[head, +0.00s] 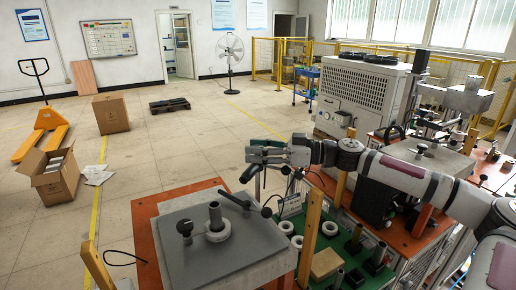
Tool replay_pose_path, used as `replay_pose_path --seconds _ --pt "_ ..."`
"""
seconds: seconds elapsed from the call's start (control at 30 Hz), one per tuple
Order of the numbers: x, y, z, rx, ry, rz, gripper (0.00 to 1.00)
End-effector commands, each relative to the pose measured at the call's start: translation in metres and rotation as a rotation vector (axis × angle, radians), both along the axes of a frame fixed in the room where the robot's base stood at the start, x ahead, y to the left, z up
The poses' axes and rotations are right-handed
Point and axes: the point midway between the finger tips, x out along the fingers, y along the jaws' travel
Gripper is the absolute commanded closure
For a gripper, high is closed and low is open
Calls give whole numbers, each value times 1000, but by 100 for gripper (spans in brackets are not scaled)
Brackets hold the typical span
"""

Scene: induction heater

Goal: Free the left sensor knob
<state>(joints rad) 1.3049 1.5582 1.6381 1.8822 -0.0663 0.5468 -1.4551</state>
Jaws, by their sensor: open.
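A grey plate (185,268) on an orange-topped bench carries a post in a white ring (218,236). Left of the post stands a small black knob (184,228), upright on the plate. A black bar with rounded ends (236,201) lies at a slant behind and right of the post. I cannot tell for sure which of these black parts is the left sensor knob. My gripper (250,163) is open and empty. It is above and behind the plate's far right corner, apart from the knobs. Its fingers point left in the picture.
A green tray (318,268) with white rings, a tan block (326,264) and dark cylinders lies right of the plate. Wooden posts (311,235) rise between the benches. A second bench with machinery (430,165) stands at right. Open floor lies to the left, with cardboard boxes (52,175).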

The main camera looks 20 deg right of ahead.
Motion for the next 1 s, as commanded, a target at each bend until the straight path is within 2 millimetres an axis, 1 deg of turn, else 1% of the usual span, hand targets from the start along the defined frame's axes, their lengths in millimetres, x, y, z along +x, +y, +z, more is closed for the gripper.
replay_pose_path --seconds 0.23,0.27,0.3,0.37,0.4,0.43,0.47,0.67,1.0 --pt "1 0 0 0 0 -1 52" --pt "1 0 0 0 0 -1 57" --pt "1 0 0 0 0 -1 66" --pt "1 0 0 0 0 -1 79" --pt "1 0 0 0 0 -1 88" --pt "1 0 0 0 0 -1 95" --pt "1 0 0 0 0 -1 100" --pt "2 0 -1 0 0 13 100" --pt "5 1 -3 -1 -2 204 100"
